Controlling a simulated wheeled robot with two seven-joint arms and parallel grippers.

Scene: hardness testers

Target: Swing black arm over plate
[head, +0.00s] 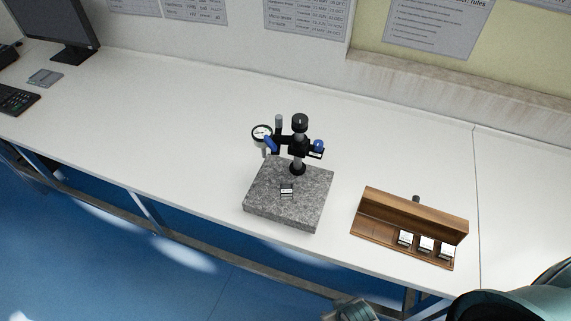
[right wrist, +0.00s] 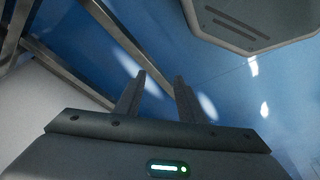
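The black arm (head: 288,143) is clamped on an upright post on the grey granite plate (head: 265,207). In the head view it reaches left from the post, carrying a round dial gauge (head: 261,133) out beyond the plate's back left side. A small block (head: 287,191) with a light label lies on the plate. My right gripper (head: 355,310) is at the bottom edge of the head view, below the table front. In the right wrist view its two fingers (right wrist: 158,88) are apart with nothing between them. My left gripper is not in view.
A wooden rack (head: 375,200) with several small labelled blocks stands right of the plate. A monitor (head: 50,25) and a keypad (head: 15,99) are at the far left. The white table (head: 150,100) is clear between them and the plate.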

